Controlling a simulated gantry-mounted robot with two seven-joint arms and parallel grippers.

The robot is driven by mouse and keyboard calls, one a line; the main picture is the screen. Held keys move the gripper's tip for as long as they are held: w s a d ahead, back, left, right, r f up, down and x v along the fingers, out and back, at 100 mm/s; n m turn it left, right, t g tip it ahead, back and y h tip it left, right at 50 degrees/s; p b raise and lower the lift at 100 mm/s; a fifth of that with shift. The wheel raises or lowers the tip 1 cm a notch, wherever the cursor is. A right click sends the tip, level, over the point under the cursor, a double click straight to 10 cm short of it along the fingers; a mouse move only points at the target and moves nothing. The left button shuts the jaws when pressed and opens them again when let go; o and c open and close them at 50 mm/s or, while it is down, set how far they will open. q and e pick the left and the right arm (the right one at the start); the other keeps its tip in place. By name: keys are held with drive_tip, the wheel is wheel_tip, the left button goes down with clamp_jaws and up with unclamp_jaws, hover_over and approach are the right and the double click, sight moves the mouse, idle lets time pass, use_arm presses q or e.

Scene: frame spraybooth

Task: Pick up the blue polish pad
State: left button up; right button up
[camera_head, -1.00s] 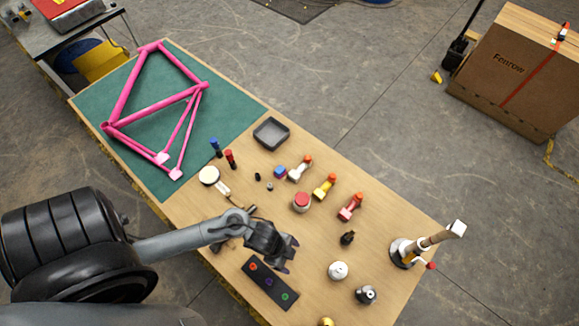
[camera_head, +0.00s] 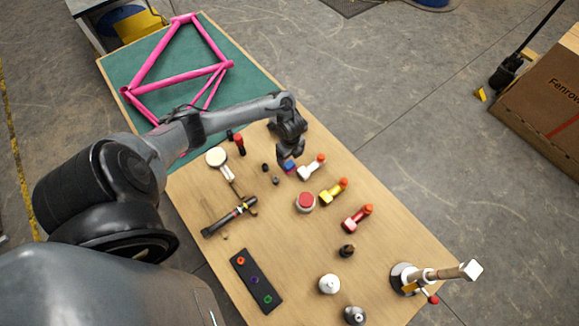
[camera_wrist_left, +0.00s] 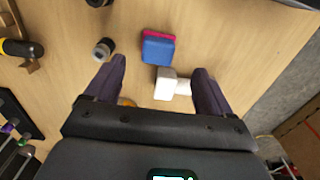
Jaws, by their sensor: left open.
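The blue polish pad (camera_head: 290,169) is a small block with a blue face and a red-pink layer. It lies on the wooden table, partly hidden by my left gripper (camera_head: 289,155) in the head view. In the left wrist view the pad (camera_wrist_left: 158,48) lies ahead of the open fingers (camera_wrist_left: 160,68), roughly midway across the gap. The fingers are apart and hold nothing. I cannot tell how high above the pad they are. My right gripper is not in view.
A white-bodied bottle with an orange top (camera_head: 312,167) stands close beside the pad, and its white part (camera_wrist_left: 166,84) shows between the fingers. A red-lidded jar (camera_head: 305,202) and a yellow bottle (camera_head: 333,192) are nearby. A pink frame (camera_head: 180,75) lies on the green mat (camera_head: 250,86).

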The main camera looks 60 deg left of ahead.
sight(289, 164)
use_arm(q)
drive_tip(key=shift+s+f, duration=0.1)
drive_tip(key=shift+f, duration=1.1)
drive_tip(key=shift+s+f, duration=0.1)
drive_tip(key=shift+f, duration=2)
drive_tip(key=shift+a, duration=0.1)
drive_tip(key=shift+c, duration=0.5)
drive_tip(key=c, duration=1.1)
drive_tip(key=shift+r, duration=0.1)
